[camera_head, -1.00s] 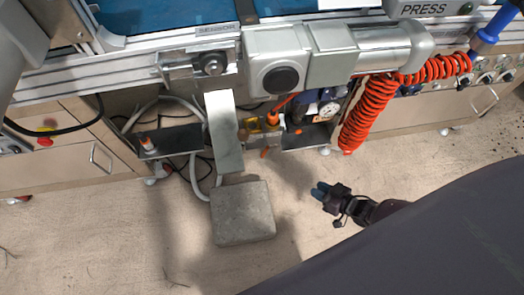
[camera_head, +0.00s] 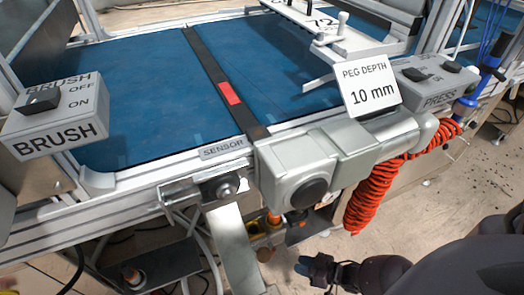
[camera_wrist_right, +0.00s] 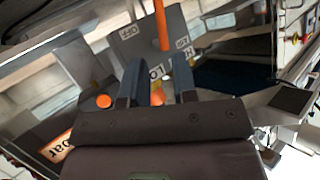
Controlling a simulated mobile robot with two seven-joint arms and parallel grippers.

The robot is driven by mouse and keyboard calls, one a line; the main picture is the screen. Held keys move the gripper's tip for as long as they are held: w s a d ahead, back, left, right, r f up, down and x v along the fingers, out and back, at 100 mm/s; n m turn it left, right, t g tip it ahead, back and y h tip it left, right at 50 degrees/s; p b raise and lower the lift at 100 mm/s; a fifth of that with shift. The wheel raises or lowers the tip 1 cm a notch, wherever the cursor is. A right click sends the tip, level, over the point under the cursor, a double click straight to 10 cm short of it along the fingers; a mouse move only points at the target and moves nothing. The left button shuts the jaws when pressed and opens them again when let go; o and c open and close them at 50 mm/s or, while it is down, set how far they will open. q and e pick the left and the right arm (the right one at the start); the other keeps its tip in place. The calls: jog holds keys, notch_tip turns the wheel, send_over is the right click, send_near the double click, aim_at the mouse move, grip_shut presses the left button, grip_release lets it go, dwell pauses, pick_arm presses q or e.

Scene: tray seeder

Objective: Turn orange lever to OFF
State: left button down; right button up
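In the right wrist view an orange lever (camera_wrist_right: 162,25) stands out from a grey plate (camera_wrist_right: 128,45) with small white labels, partly readable and turned round. The lever lies beyond my fingertips and apart from them. My right gripper (camera_wrist_right: 158,78) is open, with nothing held between its two dark fingers. In the head view my right gripper (camera_head: 316,266) is low, right of the hanging metal strip. Small orange parts (camera_head: 273,218) show below the machine there; I cannot tell which is the lever. My left gripper is out of view.
The blue belt (camera_head: 140,105) and its front rail lie above the gripper. A grey motor (camera_head: 290,178) and a coiled orange hose (camera_head: 375,190) hang close by. A BRUSH switch box (camera_head: 55,115) is at left. Open floor (camera_head: 420,215) lies to the right.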

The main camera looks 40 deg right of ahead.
pick_arm(q)
jog(key=b, duration=0.1)
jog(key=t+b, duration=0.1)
jog(key=b, duration=0.1)
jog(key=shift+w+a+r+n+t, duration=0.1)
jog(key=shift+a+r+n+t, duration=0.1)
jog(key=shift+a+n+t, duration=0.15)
pick_arm(e)
jog(key=x, duration=1.1)
grip_shut()
jog(key=shift+r, duration=0.1)
